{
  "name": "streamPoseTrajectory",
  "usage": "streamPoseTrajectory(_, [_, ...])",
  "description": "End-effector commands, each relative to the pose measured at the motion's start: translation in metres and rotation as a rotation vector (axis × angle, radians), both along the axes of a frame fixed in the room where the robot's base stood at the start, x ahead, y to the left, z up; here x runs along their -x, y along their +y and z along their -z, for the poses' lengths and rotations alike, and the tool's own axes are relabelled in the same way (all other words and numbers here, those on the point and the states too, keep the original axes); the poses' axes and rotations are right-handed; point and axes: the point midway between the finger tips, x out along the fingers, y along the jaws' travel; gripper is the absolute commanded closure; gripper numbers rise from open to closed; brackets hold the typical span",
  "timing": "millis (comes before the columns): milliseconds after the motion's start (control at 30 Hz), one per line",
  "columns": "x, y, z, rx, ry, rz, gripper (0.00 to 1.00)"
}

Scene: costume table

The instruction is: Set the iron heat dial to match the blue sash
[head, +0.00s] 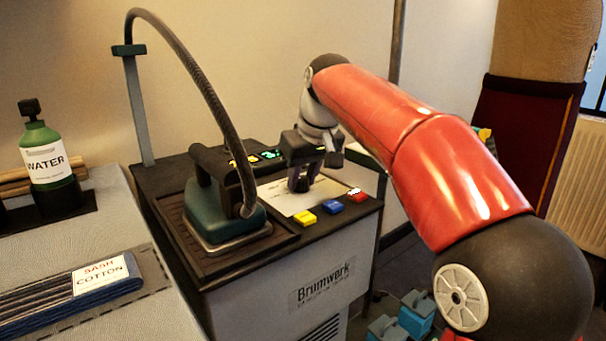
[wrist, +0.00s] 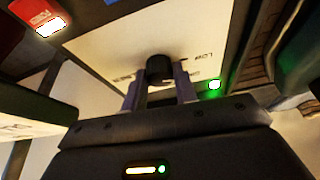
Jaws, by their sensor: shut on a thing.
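The heat dial (wrist: 160,68) is a dark round knob on a pale panel (wrist: 195,30) in the wrist view. My gripper (wrist: 158,88) is shut on the dial, one finger on each side. "LOW" is readable on the panel; other markings are partly hidden, and I cannot tell the dial's setting. In the head view my gripper (head: 301,184) reaches down onto the panel and hides the dial. The blue sash (head: 75,296) lies folded at lower left with a "SASH COTTON" label (head: 100,273). The green iron (head: 225,209) rests on the unit's dark tray.
Yellow (head: 304,217), blue (head: 332,206) and red (head: 356,194) buttons line the panel's front edge. A hose arches above the iron. A green water bottle (head: 45,155) stands at left. A green light (wrist: 214,85) glows beside the dial.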

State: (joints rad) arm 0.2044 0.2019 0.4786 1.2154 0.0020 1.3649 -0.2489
Motion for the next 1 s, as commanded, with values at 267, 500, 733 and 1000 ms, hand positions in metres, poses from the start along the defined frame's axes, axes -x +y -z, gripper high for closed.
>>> streamPoseTrajectory(267, [0.001,0.0031,-0.0017,0.001,-0.002,0.217,0.94])
streamPoseTrajectory(500, [0.0009,0.0048,-0.0011,0.001,-0.004,0.445,0.94])
streamPoseTrajectory(733, [0.0003,0.0062,-0.001,0.0,-0.004,0.663,0.94])
streamPoseTrajectory(1000, [-0.0003,0.0075,-0.0007,0.0,-0.002,0.92,0.94])
